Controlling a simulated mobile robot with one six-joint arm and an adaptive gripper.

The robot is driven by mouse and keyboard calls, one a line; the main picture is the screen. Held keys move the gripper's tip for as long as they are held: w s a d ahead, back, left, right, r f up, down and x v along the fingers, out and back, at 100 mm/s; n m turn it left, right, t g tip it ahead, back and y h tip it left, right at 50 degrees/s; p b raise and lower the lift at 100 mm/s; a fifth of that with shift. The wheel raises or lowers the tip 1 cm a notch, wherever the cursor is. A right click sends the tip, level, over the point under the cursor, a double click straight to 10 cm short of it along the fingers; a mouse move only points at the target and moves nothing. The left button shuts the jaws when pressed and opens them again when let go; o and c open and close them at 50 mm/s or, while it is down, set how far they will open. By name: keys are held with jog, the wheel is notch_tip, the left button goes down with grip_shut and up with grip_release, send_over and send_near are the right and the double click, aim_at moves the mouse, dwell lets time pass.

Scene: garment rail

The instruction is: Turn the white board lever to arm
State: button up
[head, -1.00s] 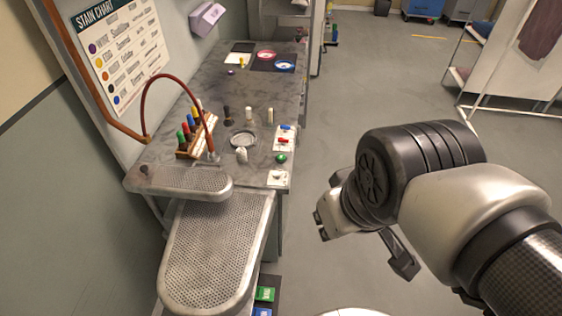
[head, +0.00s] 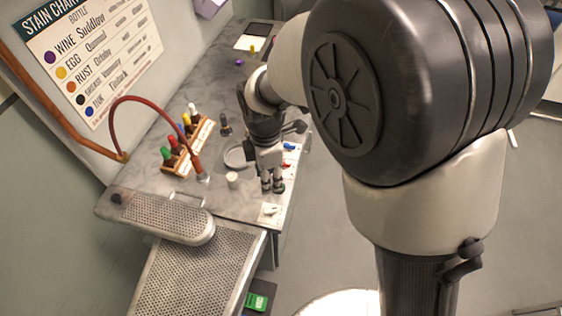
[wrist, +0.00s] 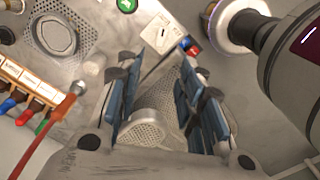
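The white board (head: 270,209) lies flat at the front right corner of the grey worktop, with a small pale lever on it. In the wrist view the white board (wrist: 163,37) is ahead of the fingers, near the top middle. Dark marks show on its face; which way the lever points is too small to tell. My gripper (head: 272,187) hangs over the worktop just behind the board in the head view, pointing down. In the wrist view my gripper (wrist: 165,105) is open with nothing between its blue-padded fingers.
A green knob (wrist: 126,5) is near the board. Red (head: 286,165) and blue (head: 289,147) levers are behind my gripper. A white cup (head: 232,180), a bottle rack (head: 186,160) and a red hose (head: 160,102) stand to the left. Perforated pressing boards (head: 195,278) are in front.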

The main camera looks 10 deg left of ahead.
aim_at(271, 210)
notch_tip(271, 210, down, 17)
jog(key=b, duration=0.4)
jog(key=shift+s+r, duration=0.15)
jog(key=shift+c, duration=0.6)
grip_shut()
